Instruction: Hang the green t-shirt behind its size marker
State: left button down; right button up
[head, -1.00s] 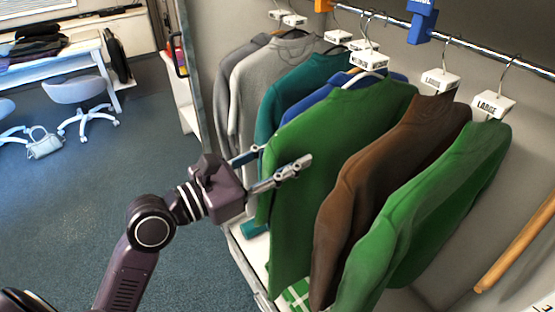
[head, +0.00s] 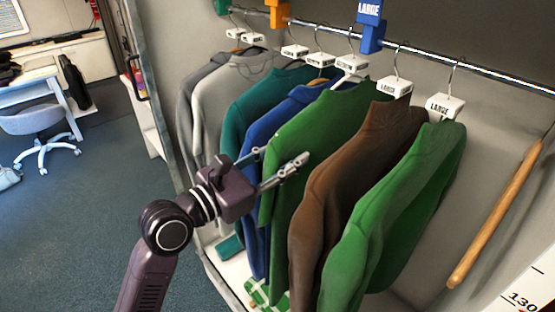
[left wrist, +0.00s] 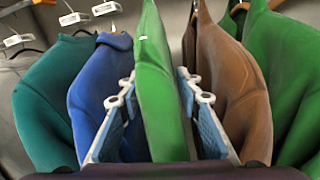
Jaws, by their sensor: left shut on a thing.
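The green t-shirt (head: 310,135) hangs on the rail, between a blue shirt and a brown shirt. Its white hanger tag (head: 350,63) is just left of the blue LARGE marker (head: 370,25) on the rail; I cannot read the tag's size. My left gripper (head: 283,160) is shut on the near edge of this t-shirt, about mid-height. The left wrist view shows the green fabric (left wrist: 160,95) between the two finger pads. My right gripper is not in view.
Right of the held shirt hang a brown shirt (head: 355,150) and another green shirt (head: 395,215), both beyond the blue marker. Blue (head: 262,145), teal (head: 240,115) and grey shirts hang to the left. An orange marker (head: 280,13) sits further left on the rail.

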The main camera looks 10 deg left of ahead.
pick_arm(q)
jog(key=shift+w+d, duration=0.45)
jog(key=shift+w, duration=0.1)
jog(key=shift+w+d+f, duration=0.15)
jog(key=shift+w+f, duration=0.15)
jog(key=shift+f, duration=0.25)
jog(key=shift+w+d+f, duration=0.1)
jog(key=shift+f, duration=0.3)
